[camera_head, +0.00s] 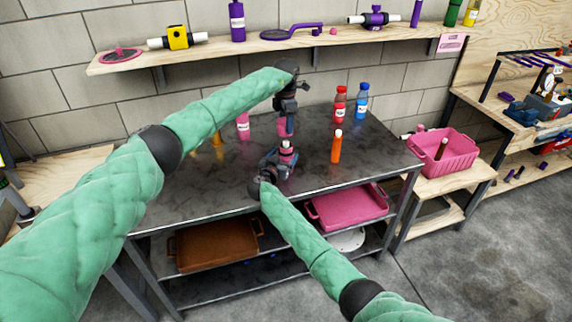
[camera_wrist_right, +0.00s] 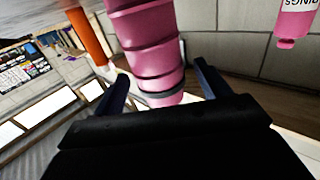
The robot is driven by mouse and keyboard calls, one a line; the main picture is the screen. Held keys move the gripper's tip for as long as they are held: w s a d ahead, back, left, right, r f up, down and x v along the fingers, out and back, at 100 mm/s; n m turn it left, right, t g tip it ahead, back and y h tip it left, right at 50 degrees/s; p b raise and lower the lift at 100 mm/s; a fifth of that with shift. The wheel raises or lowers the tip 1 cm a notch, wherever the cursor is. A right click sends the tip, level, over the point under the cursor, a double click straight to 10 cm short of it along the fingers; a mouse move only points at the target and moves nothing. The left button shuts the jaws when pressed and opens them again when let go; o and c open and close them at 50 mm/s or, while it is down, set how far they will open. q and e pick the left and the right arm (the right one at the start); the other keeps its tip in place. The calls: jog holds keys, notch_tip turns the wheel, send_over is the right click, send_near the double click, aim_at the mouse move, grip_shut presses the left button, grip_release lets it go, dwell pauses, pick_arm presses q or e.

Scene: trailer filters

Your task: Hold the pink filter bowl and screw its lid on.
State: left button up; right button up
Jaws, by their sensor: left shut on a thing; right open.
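My left gripper (camera_head: 287,101) is shut on a pink part (camera_head: 286,126) and holds it upright above the dark table. I cannot tell from here whether this part is the bowl or the lid. My right gripper (camera_head: 279,164) is open, low over the table just below it. A piece with a white top (camera_head: 287,145) shows at the right gripper, too small to make out. In the right wrist view a ribbed pink cylinder (camera_wrist_right: 146,45) with a dark band stands between the spread fingers of my right gripper (camera_wrist_right: 162,88). I cannot tell whether they touch it.
An orange bottle (camera_head: 337,147) stands right of the grippers. Red (camera_head: 340,108) and blue (camera_head: 362,101) bottles stand behind, and a pink bottle (camera_head: 243,124) to the left. A pink basket (camera_head: 456,165) sits on the side table. The table's front left is clear.

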aim_at(287, 141)
jog(key=shift+x, duration=1.15)
jog(key=c, duration=1.4)
pick_arm(q)
jog(key=shift+d+f, duration=0.1)
jog(key=shift+f, duration=2.35)
jog(key=shift+f, duration=0.9)
jog(key=shift+f, duration=0.5)
